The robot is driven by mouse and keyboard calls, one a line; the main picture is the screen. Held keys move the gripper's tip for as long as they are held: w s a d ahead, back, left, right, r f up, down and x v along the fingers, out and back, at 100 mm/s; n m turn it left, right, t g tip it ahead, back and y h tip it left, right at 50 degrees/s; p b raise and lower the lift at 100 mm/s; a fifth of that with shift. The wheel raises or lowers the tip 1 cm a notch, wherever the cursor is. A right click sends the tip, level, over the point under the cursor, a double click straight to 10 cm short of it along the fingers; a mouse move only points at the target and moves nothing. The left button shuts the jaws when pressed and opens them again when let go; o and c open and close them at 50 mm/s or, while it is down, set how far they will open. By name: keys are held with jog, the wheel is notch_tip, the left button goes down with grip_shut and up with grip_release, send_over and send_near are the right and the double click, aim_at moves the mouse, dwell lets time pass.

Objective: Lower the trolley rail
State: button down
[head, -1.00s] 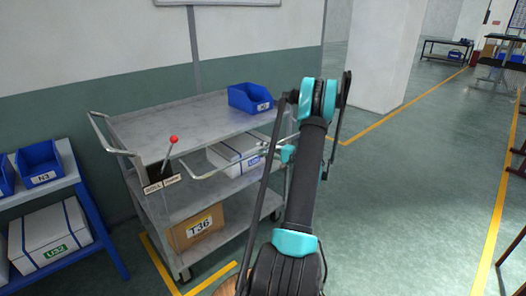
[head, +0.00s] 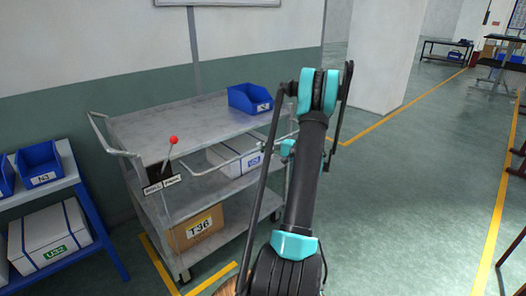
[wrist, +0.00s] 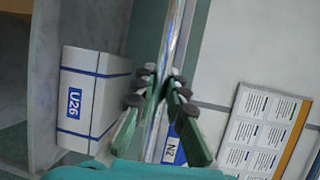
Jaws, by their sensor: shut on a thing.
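The grey metal trolley (head: 185,118) stands against the wall in the head view. Its thin metal rail (head: 218,168) shows along the near side, below the top shelf, partly behind my arm. In the wrist view the rail (wrist: 177,30) is a shiny bar running up the picture, and the fingers of my gripper (wrist: 163,82) are closed around it from both sides. My gripper's fingertips are hidden behind my arm in the head view. A lever with a red knob (head: 174,140) stands by a small labelled plate (head: 162,185) at the trolley's left end.
A blue bin (head: 249,98) sits on the top shelf. A white box (head: 235,155) and a T36 carton (head: 199,226) fill lower shelves. A blue-framed rack (head: 88,210) stands left. The floor to the right is open.

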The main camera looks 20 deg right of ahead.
jog(key=shift+r, duration=0.6)
jog(key=c, duration=1.5)
grip_release()
jog(key=shift+c, duration=0.2)
jog(key=shift+s, duration=0.1)
jog(key=v, duration=1.2)
